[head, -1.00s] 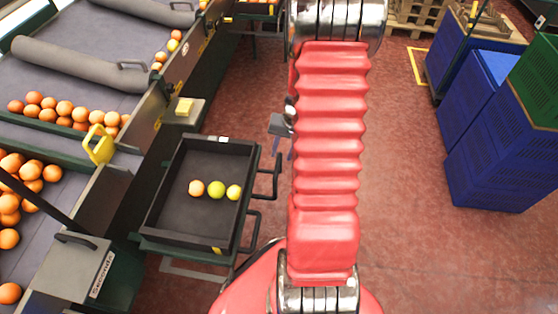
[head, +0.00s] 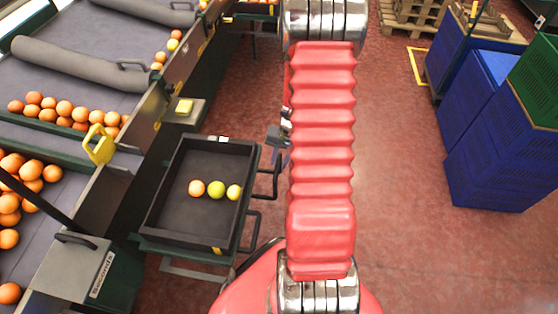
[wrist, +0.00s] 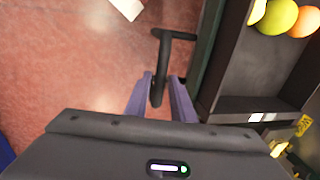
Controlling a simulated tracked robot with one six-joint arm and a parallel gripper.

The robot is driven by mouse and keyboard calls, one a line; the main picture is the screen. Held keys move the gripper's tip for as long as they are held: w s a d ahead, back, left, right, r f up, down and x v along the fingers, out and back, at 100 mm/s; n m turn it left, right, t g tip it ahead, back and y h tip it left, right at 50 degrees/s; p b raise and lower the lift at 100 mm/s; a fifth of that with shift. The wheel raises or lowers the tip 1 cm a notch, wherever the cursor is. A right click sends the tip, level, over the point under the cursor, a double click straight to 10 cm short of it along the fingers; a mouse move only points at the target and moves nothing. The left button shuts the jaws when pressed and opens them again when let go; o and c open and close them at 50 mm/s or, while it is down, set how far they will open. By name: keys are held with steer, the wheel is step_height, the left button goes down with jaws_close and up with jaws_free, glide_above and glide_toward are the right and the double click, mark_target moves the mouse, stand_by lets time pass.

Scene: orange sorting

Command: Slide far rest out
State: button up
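The black tray (head: 165,225) beside the sorting line holds a few fruits. Two dark bar handles stick out on its right side, a far handle (head: 277,178) and a near handle (head: 258,232). My gripper (head: 282,158) is at the far handle, partly hidden by my red arm. In the wrist view, the two purple fingers of my gripper (wrist: 160,92) stand apart, one on each side of the bar of the far handle (wrist: 157,62). Narrow gaps show beside the bar.
The sorting line with oranges (head: 65,108) runs along the left. Blue crates (head: 500,160) and a green crate (head: 537,80) stand at the right. The red floor (head: 400,220) between my arm and the crates is clear.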

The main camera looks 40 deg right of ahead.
jaws_close()
stand_by(0.5)
